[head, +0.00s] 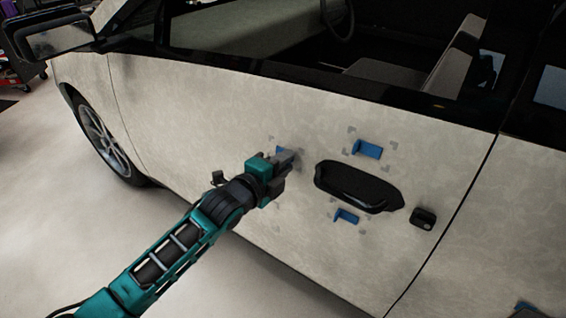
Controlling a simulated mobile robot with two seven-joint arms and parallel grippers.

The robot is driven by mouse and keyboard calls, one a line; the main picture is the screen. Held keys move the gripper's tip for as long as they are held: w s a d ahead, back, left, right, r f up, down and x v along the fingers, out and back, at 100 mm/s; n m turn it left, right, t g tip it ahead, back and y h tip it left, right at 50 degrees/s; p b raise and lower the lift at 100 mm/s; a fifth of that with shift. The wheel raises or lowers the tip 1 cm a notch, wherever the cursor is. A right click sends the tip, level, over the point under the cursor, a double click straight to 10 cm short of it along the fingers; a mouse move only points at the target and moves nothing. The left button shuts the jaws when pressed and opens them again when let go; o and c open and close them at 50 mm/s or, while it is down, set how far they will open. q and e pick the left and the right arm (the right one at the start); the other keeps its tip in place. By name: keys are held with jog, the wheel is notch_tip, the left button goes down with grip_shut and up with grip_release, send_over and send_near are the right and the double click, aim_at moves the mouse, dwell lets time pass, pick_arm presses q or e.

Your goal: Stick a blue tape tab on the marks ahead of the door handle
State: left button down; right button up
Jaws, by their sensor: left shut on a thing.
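The black door handle (357,187) sits on the pale, mottled car door. My left gripper (290,158) is at the door surface to the left of the handle, shut on a blue tape tab (279,150) that shows only in part behind the fingers. Small grey marks show around that tab; the gripper hides some of them. I cannot tell whether the tab touches the door. Another blue tab (368,150) is on the door above the handle, among grey corner marks. A third blue tab (346,216) is below the handle. My right gripper is not in view.
A black lock piece (423,218) is right of the handle, near the door's rear seam. The side mirror (52,38) juts out at upper left, above the front wheel (104,140). The floor (60,220) at lower left is clear.

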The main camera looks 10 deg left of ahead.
pick_arm(q)
jog(key=c, duration=0.9)
grip_release()
jog(key=p+v, duration=0.1)
jog(key=v, duration=1.2)
jog(key=s+f+n+g+y, duration=0.1)
jog(key=s+f+n, duration=0.3)
jog(key=f+n, duration=0.1)
jog(key=s+f+n+g+y+p, duration=0.1)
jog(key=s+f+n, duration=0.3)
jog(key=f+n, duration=0.2)
jog(key=s+f+n+g+y, duration=0.1)
jog(key=s+f+n, duration=0.3)
jog(key=n, duration=0.4)
jog(key=shift+s+f+g+p, duration=0.35)
jog(key=shift+f+g, duration=0.25)
jog(key=shift+f, duration=0.1)
